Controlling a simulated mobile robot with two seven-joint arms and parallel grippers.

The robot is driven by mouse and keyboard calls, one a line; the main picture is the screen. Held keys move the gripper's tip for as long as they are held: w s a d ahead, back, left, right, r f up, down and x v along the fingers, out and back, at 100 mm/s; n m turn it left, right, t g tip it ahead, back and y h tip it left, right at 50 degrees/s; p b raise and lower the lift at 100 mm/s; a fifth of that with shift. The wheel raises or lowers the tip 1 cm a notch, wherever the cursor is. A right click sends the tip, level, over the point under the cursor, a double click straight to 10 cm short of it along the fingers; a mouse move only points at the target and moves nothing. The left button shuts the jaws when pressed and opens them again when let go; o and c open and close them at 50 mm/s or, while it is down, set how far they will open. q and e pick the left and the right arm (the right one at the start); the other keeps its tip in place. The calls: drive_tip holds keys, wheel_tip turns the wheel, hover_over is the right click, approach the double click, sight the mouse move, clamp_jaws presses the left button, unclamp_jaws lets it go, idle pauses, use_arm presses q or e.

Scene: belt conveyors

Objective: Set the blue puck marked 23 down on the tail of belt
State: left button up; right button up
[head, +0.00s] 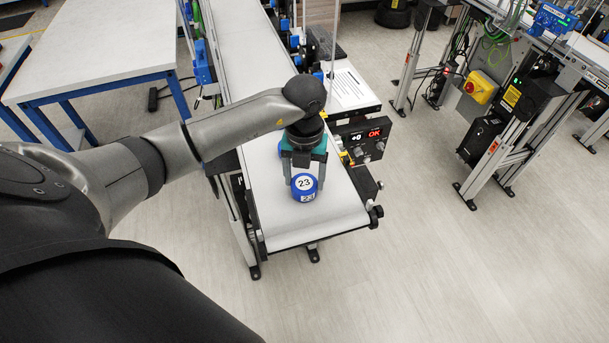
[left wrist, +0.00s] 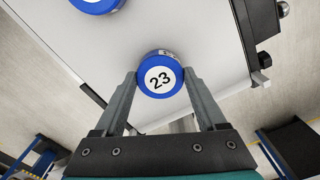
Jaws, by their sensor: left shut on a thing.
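The blue puck marked 23 (head: 304,187) has a white top face and a white side label with its number. My left gripper (head: 304,180) points down over the near end of the belt (head: 300,232) and is shut on this puck. In the left wrist view the puck (left wrist: 160,75) sits between the two fingertips (left wrist: 161,82). I cannot tell whether its underside touches the belt. A second blue puck (left wrist: 97,4) shows at the top edge of the left wrist view; its number is cut off. My right gripper is not in view.
A control box with a red display reading OK (head: 365,135) stands at the belt's right side, below a white sheet (head: 348,88). A white table with blue legs (head: 95,45) is at the upper left. The near belt end around the puck is clear.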

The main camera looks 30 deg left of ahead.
sight(304, 182)
use_arm(q)
drive_tip(key=shift+f, duration=0.1)
drive_tip(key=o, duration=1.4)
drive_tip(key=shift+c, duration=0.2)
wheel_tip(304, 182, up, 12)
drive_tip(key=shift+b, duration=0.4)
